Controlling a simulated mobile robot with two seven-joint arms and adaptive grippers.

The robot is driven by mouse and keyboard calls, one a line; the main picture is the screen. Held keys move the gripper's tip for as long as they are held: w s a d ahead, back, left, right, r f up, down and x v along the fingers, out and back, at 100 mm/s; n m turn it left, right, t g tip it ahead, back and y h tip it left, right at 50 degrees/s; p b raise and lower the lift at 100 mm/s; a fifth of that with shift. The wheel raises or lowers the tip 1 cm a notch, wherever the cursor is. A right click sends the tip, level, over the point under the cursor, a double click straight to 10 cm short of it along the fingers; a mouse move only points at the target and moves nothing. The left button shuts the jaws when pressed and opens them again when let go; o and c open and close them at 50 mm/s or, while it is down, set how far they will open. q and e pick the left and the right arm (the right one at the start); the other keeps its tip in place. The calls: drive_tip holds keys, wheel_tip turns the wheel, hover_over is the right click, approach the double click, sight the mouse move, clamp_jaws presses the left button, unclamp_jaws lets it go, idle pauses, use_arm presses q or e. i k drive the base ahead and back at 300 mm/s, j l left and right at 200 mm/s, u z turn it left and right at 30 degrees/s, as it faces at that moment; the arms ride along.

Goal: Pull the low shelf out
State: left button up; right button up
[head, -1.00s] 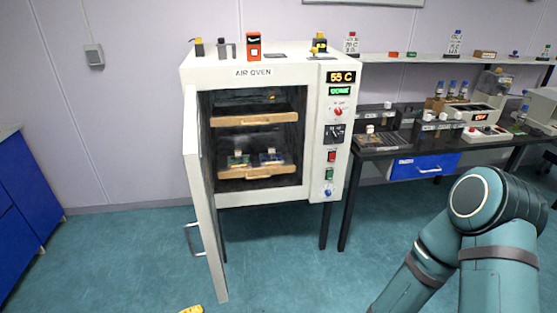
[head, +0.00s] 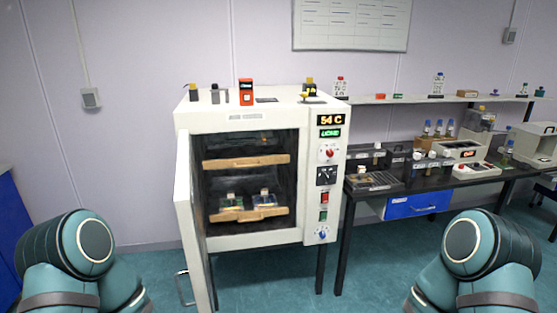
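The low shelf (head: 250,215) is a wooden-fronted shelf inside the white air oven (head: 240,120). Two small items with clear and yellow-green parts (head: 232,201) and blue parts (head: 264,199) stand on it. A like upper shelf (head: 246,161) sits above it, with little visible on it. The oven door (head: 195,235) is swung open to the left, its handle (head: 184,288) low on its outer side. My two arms show at the lower left and lower right, well in front of the oven. Both grippers are out of the picture.
A black bench (head: 440,190) with a blue drawer (head: 412,205) and several instruments stands right of the oven. Small items, including a red one (head: 246,92), stand on the oven top. The open door juts forward at the left. The floor before the oven looks clear.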

sight(245, 186)
drive_tip(key=j, duration=0.9)
drive_tip(key=j+z, duration=0.15)
drive_tip(key=j, duration=0.7)
drive_tip(key=k+l, duration=0.15)
drive_tip(key=l, duration=0.15)
drive_tip(key=k+l, duration=0.1)
drive_tip(key=l, duration=0.2)
drive_tip(key=i+l+u, duration=0.1)
drive_tip(key=i+l, duration=0.15)
drive_tip(key=i+l+u, duration=0.1)
drive_tip(key=i+l, duration=0.15)
drive_tip(key=l, duration=0.2)
drive_tip(key=i+l+u, duration=0.15)
drive_tip(key=l, duration=0.3)
drive_tip(key=i+l+u, duration=0.2)
drive_tip(key=l, duration=0.25)
drive_tip(key=l+u, duration=0.15)
drive_tip(key=l, duration=0.3)
drive_tip(key=i+l+u, duration=0.15)
drive_tip(key=l, duration=0.35)
